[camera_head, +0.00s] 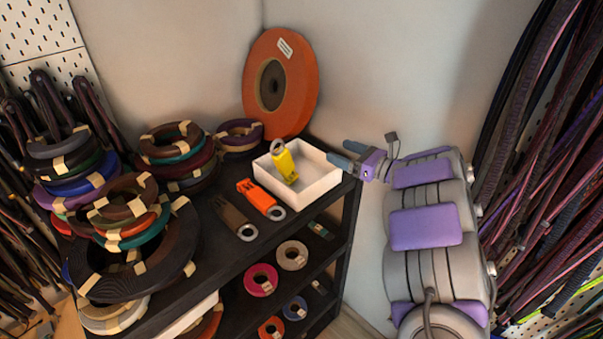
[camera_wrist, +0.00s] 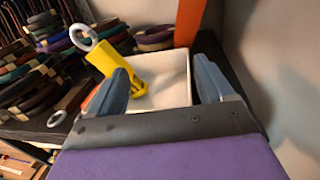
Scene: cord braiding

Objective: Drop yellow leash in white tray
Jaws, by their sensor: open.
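The yellow leash (camera_head: 284,166) is in the white tray (camera_head: 318,187), tilted, with its lower end inside and its metal ring up at the back-left rim. In the wrist view the yellow leash (camera_wrist: 112,66) crosses the left side of the white tray (camera_wrist: 172,88), ring to the upper left, partly hidden by a finger. My gripper (camera_head: 348,155) is open and empty at the tray's right side, apart from the leash in the head view. Its two blue-grey fingers (camera_wrist: 160,68) stand wide apart in the wrist view.
An orange leash (camera_head: 260,198) and a brown leash (camera_head: 235,217) lie on the black shelf (camera_head: 207,262) left of the tray. A large orange spool (camera_head: 281,84) stands behind it. Stacked cord coils (camera_head: 125,225) crowd the left. A wall is close behind.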

